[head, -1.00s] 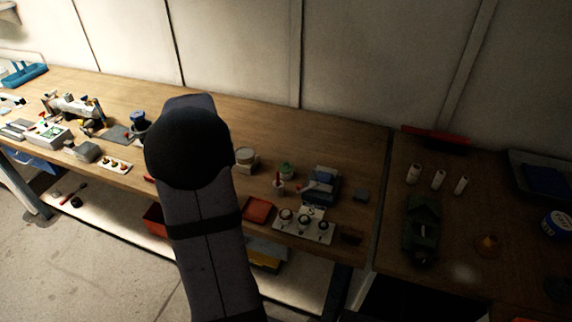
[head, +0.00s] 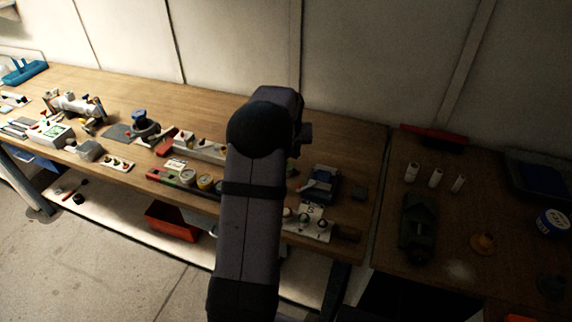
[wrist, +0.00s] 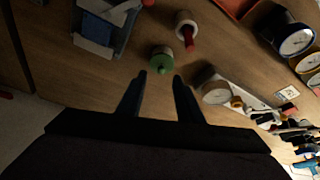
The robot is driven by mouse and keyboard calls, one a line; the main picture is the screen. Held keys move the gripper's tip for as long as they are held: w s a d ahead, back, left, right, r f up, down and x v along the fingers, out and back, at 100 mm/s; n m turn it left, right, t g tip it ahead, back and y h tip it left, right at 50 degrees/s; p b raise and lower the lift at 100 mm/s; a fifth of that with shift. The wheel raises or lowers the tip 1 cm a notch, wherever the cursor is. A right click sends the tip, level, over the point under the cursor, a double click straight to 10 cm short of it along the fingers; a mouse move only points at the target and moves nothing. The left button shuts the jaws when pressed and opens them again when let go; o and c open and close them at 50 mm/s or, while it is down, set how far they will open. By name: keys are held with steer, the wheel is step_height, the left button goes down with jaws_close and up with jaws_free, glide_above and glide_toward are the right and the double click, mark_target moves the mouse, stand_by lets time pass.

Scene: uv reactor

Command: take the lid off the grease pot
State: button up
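A small pot with a green knobbed lid (wrist: 162,58), which I take for the grease pot, stands upright on the bench in the wrist view. Its lid is on. My gripper (wrist: 160,76) is open and empty, its two dark fingers pointing at the green lid. The fingertips look spread to either side of the near edge of the lid in the picture. I cannot tell how far above it they are, and no contact shows. In the head view my arm covers most of the pot.
A pale pot with a red handle (wrist: 187,30) stands close beside the green-lidded pot. A blue device (head: 322,183) is near it. Gauges (wrist: 296,42) stand further right.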

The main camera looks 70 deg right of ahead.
steer(key=shift+p+x, duration=1.35)
steer(key=shift+x, duration=1.2)
steer(key=shift+w, duration=0.15)
jaws_close()
